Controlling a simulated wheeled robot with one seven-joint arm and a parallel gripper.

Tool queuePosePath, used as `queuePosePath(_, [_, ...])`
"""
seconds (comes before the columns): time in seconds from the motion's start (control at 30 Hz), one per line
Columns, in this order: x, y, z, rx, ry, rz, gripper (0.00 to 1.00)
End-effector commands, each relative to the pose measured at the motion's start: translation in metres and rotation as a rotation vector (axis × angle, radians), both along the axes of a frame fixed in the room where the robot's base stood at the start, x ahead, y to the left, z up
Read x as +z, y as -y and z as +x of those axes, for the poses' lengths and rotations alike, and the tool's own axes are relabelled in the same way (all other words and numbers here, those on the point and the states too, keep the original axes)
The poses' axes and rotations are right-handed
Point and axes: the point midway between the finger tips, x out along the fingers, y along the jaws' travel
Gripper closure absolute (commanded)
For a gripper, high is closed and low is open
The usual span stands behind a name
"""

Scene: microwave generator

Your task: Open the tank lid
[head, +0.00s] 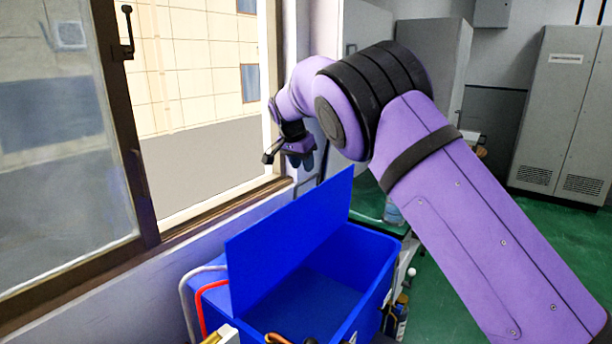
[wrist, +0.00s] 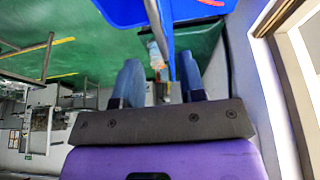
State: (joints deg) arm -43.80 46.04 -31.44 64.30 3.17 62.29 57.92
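The blue tank (head: 375,285) stands below the window, and part of its inside shows. Its flat blue lid (head: 290,235) stands raised at a steep tilt above the opening. My gripper (head: 286,158) is above and beyond the lid's far upper corner, close to the window frame, and looks apart from the lid. In the wrist view the two blue-grey fingers (wrist: 159,82) are spread, with nothing held between them. Blue surfaces of the tank (wrist: 198,8) show at the top of that view.
The window frame (head: 140,170) and wall are close on the left. Red and grey pipes (head: 194,300) run beside the tank. A bottle (head: 393,210) stands behind it. Grey cabinets (head: 563,110) stand at the back right, with open green floor (head: 545,235) before them.

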Motion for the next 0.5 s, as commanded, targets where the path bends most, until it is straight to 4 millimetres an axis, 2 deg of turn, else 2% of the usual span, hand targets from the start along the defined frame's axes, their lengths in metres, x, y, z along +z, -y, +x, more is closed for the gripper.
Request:
queuePosePath(0.03, [0.009,-0.002,-0.003,0.001,0.002,0.002,0.63])
queuePosePath(0.2, [0.027,-0.007,-0.009,0.002,0.002,0.001,0.63])
queuePosePath(0.5, [0.035,-0.008,-0.012,0.000,0.000,0.000,0.63])
